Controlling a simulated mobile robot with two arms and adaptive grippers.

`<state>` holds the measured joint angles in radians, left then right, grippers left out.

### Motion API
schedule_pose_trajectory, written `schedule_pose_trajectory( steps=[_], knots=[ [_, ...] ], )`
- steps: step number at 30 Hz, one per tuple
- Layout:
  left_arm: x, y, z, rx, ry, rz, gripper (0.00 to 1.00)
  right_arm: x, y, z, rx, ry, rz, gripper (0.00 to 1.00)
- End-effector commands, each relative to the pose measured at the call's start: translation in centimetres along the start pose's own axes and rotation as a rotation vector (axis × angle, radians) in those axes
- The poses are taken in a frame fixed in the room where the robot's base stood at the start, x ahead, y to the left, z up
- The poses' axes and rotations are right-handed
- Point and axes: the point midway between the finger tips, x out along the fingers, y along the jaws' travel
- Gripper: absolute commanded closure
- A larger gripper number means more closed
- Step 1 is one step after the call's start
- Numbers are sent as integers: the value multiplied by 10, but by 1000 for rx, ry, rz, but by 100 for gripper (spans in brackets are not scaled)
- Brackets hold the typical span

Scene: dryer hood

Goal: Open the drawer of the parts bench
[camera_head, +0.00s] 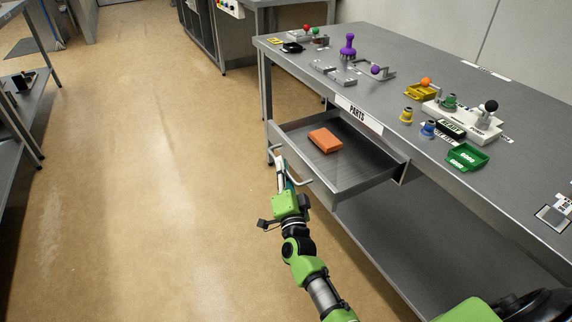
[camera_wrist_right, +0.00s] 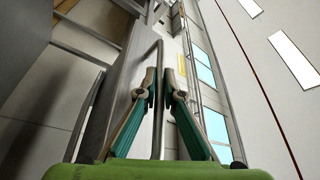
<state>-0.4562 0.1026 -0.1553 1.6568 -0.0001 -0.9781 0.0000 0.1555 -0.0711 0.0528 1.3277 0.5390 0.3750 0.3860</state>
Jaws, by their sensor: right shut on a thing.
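The grey parts bench (camera_head: 455,75) stands at the right, with a "PARTS" label (camera_head: 358,113) on its front edge. Its drawer (camera_head: 360,172) is pulled out from under the top, so its inside shows. An orange block (camera_head: 325,140) lies in the drawer. My right gripper (camera_head: 281,168) is at the drawer's front, shut on the bar handle (camera_head: 304,182). In the right wrist view the handle (camera_wrist_right: 158,110) runs between the two fingers of the gripper (camera_wrist_right: 161,78). My left gripper is not in view.
On the bench top stand a purple knobbed piece (camera_head: 348,47), a white fixture with a black knob (camera_head: 478,121), a green tray (camera_head: 467,157) and a yellow tray (camera_head: 421,92). A lower shelf (camera_head: 400,235) runs under the drawer. The floor (camera_head: 150,170) to the left is clear.

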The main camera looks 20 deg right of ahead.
Motion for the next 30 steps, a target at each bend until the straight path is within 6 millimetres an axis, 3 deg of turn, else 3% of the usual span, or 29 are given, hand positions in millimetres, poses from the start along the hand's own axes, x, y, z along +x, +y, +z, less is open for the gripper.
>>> schedule_pose_trajectory(
  steps=[6,7,9,20,25,30],
  knots=[
    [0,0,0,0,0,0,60,-1,2,1,0,-1,3,100],
    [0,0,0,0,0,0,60,-1,2,1,0,-1,3,87],
    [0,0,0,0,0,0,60,-1,2,1,0,-1,3,75],
    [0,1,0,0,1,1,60,-3,1,0,0,-1,1,75],
    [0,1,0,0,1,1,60,-23,2,1,1,-2,3,75],
    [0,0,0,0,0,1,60,-60,2,1,0,-2,4,75]
  ],
)
